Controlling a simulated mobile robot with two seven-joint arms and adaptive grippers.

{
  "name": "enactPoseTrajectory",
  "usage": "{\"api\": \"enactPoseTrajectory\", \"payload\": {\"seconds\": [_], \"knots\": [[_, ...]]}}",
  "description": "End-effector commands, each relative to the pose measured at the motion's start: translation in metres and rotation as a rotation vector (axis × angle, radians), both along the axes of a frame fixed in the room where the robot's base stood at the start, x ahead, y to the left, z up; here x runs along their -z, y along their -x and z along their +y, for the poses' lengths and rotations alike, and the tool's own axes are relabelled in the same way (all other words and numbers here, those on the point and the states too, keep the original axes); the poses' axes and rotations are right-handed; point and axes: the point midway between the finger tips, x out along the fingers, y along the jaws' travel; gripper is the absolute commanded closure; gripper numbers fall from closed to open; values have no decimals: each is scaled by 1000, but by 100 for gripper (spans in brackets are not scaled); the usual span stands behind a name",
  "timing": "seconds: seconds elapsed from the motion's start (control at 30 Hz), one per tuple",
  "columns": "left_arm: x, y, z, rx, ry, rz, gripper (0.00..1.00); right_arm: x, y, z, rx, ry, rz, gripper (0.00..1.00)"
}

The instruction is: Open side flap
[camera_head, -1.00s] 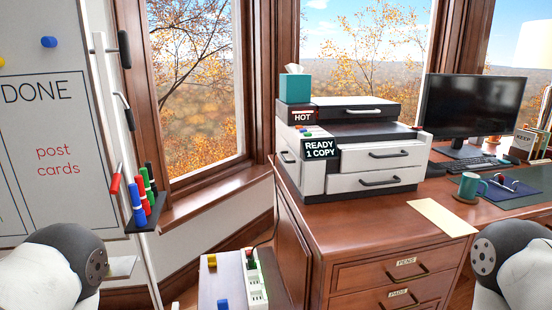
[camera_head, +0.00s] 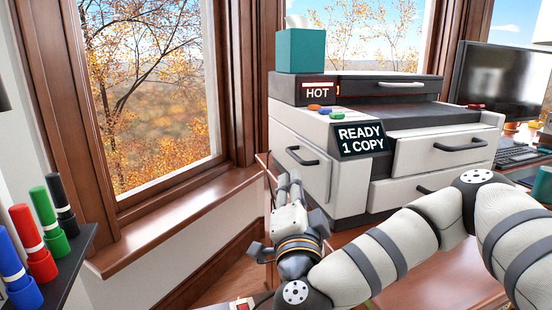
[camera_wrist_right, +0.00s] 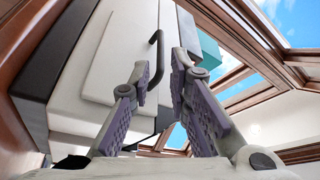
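The white printer (camera_head: 400,140) stands on the wooden desk. Its side flap (camera_head: 287,149) is a white panel on the left side with a dark bar handle (camera_head: 302,156); it looks closed. My right gripper (camera_head: 289,183) is just below this handle in the head view. In the right wrist view, my right gripper (camera_wrist_right: 161,68) has its fingers apart, and the flap's handle (camera_wrist_right: 155,55) shows upright between the fingertips. I cannot tell whether the fingers touch it. The flap (camera_wrist_right: 122,52) fills the upper left there. My left gripper is not in view.
A teal tissue box (camera_head: 301,50) sits on top of the printer. Front drawers (camera_head: 442,149) face right. A marker rack (camera_head: 68,258) is at the lower left. The window sill (camera_head: 175,220) runs left of the printer, with some free room between.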

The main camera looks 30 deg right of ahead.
Motion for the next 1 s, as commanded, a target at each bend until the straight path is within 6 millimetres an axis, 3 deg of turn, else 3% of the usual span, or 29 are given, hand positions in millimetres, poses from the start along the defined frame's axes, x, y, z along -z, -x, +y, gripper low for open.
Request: {"api": "enactPoseTrajectory", "payload": {"seconds": [0.1, 0.3, 0.5, 0.83, 0.87, 0.93, 1.0], "knots": [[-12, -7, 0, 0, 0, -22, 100, -17, -10, -10, 6, 9, -18, 83], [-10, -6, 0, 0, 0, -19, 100, -18, -54, -41, 10, 2, -7, 83], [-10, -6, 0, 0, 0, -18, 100, -24, -82, -58, 7, 3, -5, 83], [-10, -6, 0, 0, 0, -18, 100, -26, -89, -62, 4, 3, -4, 83], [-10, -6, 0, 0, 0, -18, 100, -26, -89, -62, 4, 3, -4, 85], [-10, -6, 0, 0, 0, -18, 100, -26, -89, -62, 4, 3, -4, 100], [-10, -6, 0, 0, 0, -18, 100, -26, -89, -62, 4, 3, -4, 100]]}}
